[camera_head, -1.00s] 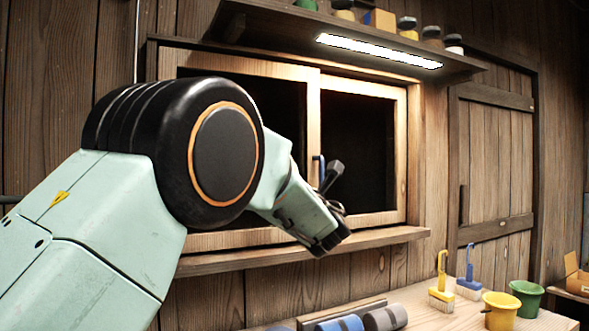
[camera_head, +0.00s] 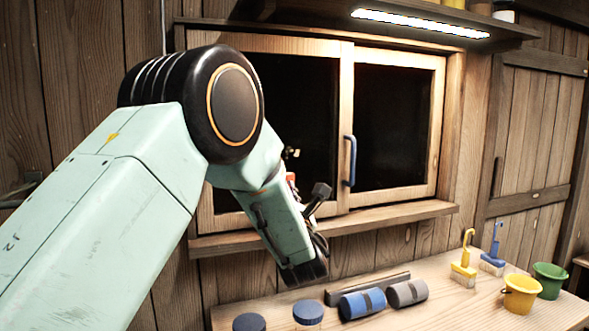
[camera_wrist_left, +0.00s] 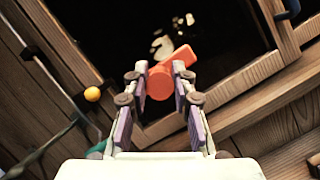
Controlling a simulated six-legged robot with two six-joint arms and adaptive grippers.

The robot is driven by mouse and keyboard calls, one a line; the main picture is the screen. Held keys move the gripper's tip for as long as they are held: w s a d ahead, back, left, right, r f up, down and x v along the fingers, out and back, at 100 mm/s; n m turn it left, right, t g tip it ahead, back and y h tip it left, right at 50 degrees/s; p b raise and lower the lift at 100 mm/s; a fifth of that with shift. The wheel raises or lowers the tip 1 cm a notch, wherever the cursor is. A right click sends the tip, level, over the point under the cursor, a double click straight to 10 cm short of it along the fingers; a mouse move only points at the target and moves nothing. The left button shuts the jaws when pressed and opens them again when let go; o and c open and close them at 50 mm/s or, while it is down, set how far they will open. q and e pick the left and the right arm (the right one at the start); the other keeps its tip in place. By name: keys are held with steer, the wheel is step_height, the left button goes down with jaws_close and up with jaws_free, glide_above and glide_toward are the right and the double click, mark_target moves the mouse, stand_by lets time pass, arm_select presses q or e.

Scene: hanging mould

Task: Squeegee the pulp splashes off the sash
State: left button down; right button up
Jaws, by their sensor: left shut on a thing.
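The sash (camera_head: 345,130) is a pale wooden window frame with two dark panes and a blue handle (camera_head: 350,160). It also shows in the left wrist view (camera_wrist_left: 252,75). Cream pulp splashes (camera_wrist_left: 163,43) mark the dark pane there, and a small part of them (camera_head: 293,153) shows beside my arm in the head view. My left gripper (camera_wrist_left: 160,75) is shut on an orange-red tool, apparently the squeegee (camera_wrist_left: 162,80), in front of the splashed pane. Only a red bit of it (camera_head: 291,179) shows in the head view; contact with the pane cannot be told. My right gripper is not in view.
Below the sill (camera_head: 390,217), a wooden bench (camera_head: 440,305) holds a blue roll (camera_head: 361,303), a grey roll (camera_head: 407,292), a yellow brush (camera_head: 465,265), a blue brush (camera_head: 493,255), a yellow bucket (camera_head: 521,293) and a green bucket (camera_head: 550,278). A lit shelf (camera_head: 450,18) overhangs the window.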

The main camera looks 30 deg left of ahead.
arm_select(q)
steer(key=shift+s+d, duration=0.2)
steer(key=shift+s, duration=0.2)
steer(key=shift+s+d+r+h, duration=0.15)
steer(key=shift+s+r+h, duration=0.05)
steer(key=shift+r+h, duration=0.15)
steer(key=shift+w+a, duration=0.25)
steer(key=shift+w, duration=0.05)
steer(key=shift+w+a+p, duration=0.3)
steer(key=shift+w+a, duration=1.4)
steer(key=shift+a, duration=0.25)
steer(key=shift+a, duration=0.1)
steer(key=shift+w+a+b, duration=0.3)
steer(key=shift+w+a, duration=0.3)
steer(key=shift+a, duration=0.15)
steer(key=shift+d+t, duration=0.1)
steer(key=shift+t, duration=0.2)
